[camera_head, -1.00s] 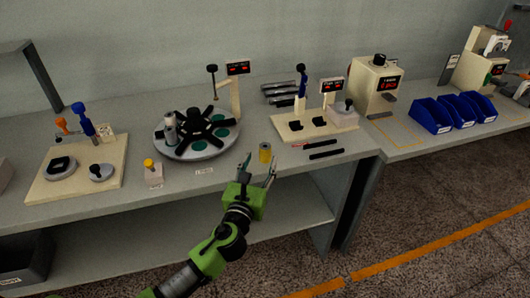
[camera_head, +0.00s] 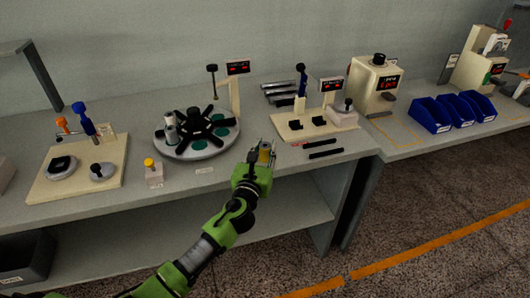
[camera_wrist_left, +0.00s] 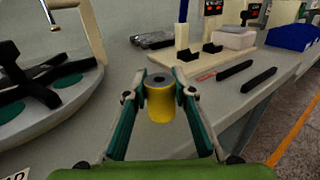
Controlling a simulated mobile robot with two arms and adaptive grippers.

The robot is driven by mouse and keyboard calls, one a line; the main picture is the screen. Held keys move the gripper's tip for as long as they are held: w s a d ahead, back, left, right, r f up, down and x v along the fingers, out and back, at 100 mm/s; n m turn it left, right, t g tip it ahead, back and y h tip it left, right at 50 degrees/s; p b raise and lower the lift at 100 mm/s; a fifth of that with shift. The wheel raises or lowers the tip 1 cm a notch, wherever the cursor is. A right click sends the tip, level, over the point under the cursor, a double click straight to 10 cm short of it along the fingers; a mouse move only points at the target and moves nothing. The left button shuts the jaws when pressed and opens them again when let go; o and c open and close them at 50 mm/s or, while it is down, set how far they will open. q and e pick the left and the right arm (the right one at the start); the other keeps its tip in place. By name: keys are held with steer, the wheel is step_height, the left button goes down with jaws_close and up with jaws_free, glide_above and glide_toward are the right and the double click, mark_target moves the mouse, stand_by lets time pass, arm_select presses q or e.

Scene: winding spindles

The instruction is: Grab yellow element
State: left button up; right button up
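The yellow element (camera_head: 265,153) is a short upright cylinder with a grey top and a dark hole, near the front edge of the workbench. It also shows in the left wrist view (camera_wrist_left: 161,100), between the two fingers. My left gripper (camera_head: 262,152) reaches it from the front. In the left wrist view its fingertips (camera_wrist_left: 161,84) press in on both sides of the cylinder, so it looks shut on it. Whether the cylinder's base still touches the bench is hard to tell. My right gripper is not in view.
A round turntable (camera_head: 183,149) with a black star-shaped holder stands left of the gripper. A cream fixture board (camera_head: 290,137) stands right, with two black bars (camera_head: 325,153) lying before it. A small button box (camera_head: 154,176) sits at the front left. Blue bins (camera_head: 432,116) stand farther right.

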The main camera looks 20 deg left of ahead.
arm_select(q)
steer(key=shift+c, duration=1)
steer(key=shift+r, duration=0.1)
